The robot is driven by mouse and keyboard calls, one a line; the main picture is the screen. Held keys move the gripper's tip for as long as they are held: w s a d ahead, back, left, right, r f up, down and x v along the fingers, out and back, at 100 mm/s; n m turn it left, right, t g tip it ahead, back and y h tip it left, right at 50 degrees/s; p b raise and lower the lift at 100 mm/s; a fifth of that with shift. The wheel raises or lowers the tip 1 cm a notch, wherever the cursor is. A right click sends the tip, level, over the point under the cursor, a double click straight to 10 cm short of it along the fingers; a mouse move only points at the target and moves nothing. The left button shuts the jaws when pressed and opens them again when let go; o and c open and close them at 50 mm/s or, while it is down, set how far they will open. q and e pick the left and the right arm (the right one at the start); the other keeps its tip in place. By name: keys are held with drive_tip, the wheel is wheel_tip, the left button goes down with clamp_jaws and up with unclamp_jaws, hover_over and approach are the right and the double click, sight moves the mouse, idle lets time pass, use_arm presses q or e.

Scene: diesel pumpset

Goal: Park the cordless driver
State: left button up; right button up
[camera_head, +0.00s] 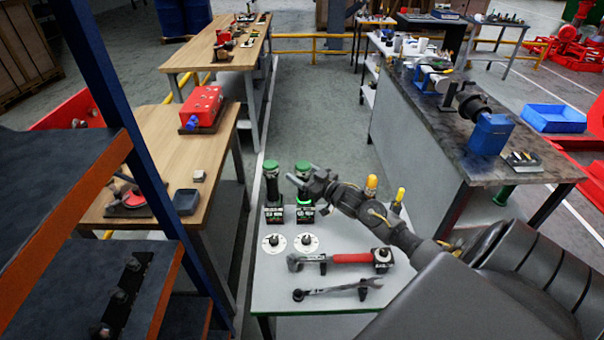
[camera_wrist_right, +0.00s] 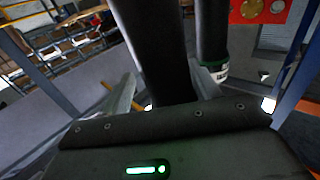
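Two black upright tool bodies with green tops stand at the back left of the pale bench, over black docks with green displays. I take them for cordless drivers, the left driver (camera_head: 271,180) and the right driver (camera_head: 303,169). The left dock (camera_head: 274,215) and right dock (camera_head: 305,214) sit below them. My right gripper (camera_head: 300,182) is at the right driver, partly hiding it. In the right wrist view a thick black cylinder (camera_wrist_right: 158,50) stands between the fingers; whether they press on it is unclear. A second black cylinder (camera_wrist_right: 211,40) with a green band stands right of it. My left gripper is out of view.
The pale bench (camera_head: 262,290) also holds two white dials (camera_head: 275,243), a red-handled tool (camera_head: 350,258) and a wrench (camera_head: 338,290). Yellow-topped items (camera_head: 371,186) stand behind my right forearm. A blue post (camera_head: 135,160) and dark shelves stand at left.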

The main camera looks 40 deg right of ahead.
drive_tip(key=shift+s+f, duration=0.15)
drive_tip(key=shift+s, duration=0.1)
drive_tip(key=s+d+b, duration=0.1)
drive_tip(key=s+b, duration=0.1)
drive_tip(key=s, duration=0.8)
drive_tip(key=shift+d+b, duration=0.3)
drive_tip(key=shift+d, duration=0.1)
